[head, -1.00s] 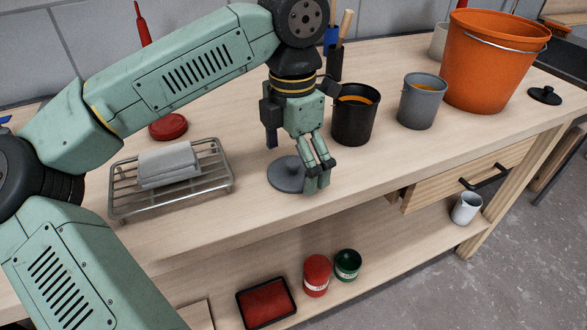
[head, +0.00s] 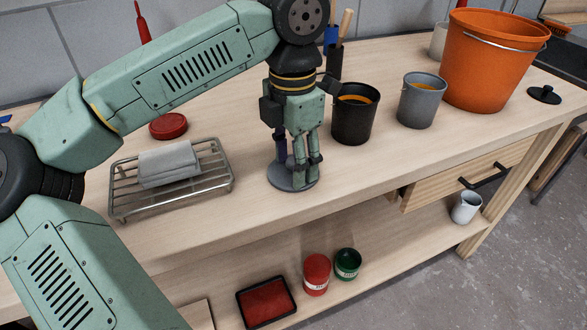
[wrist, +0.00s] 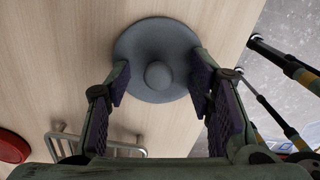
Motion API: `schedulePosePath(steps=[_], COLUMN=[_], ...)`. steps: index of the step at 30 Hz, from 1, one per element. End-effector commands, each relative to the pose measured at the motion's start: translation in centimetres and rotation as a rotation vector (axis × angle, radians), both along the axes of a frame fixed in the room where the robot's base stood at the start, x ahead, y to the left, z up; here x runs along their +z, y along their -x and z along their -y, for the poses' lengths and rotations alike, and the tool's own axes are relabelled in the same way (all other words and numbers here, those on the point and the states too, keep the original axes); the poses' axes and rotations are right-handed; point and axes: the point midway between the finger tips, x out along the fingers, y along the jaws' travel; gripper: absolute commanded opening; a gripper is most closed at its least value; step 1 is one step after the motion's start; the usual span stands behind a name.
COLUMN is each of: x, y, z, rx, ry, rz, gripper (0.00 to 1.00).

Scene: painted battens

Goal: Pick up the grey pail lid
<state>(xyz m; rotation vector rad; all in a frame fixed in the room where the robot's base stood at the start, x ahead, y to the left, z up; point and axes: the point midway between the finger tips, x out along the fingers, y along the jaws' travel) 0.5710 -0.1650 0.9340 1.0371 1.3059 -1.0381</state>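The grey pail lid (head: 281,183) lies flat on the wooden workbench. It is a round disc with a rounded knob in the middle, seen from above in the wrist view (wrist: 158,35). My gripper (head: 301,172) points down over the lid. In the wrist view my gripper (wrist: 160,83) is open, with one finger on each side of the knob and gaps between the pads and the knob. In the head view the fingers hide the knob and part of the disc.
A wire rack (head: 220,184) with a grey cloth (head: 168,163) stands left of the lid. A black pot (head: 354,122), a grey pail (head: 418,105) and an orange bucket (head: 490,65) stand to the right. A black lid (head: 545,95) lies at the far right. Bare bench surrounds the grey lid.

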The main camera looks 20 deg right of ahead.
Motion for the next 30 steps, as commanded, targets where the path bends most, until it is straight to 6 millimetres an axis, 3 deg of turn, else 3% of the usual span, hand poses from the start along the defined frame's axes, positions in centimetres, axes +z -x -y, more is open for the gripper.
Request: schedulePosePath(steps=[15,30], x=[-0.49,-0.58], y=[-0.10,0.03], z=[-0.13,-0.13], rx=[0.002,-0.001], ry=[-0.007,-0.008], rz=[-0.002,-0.005], gripper=[0.01,0.00])
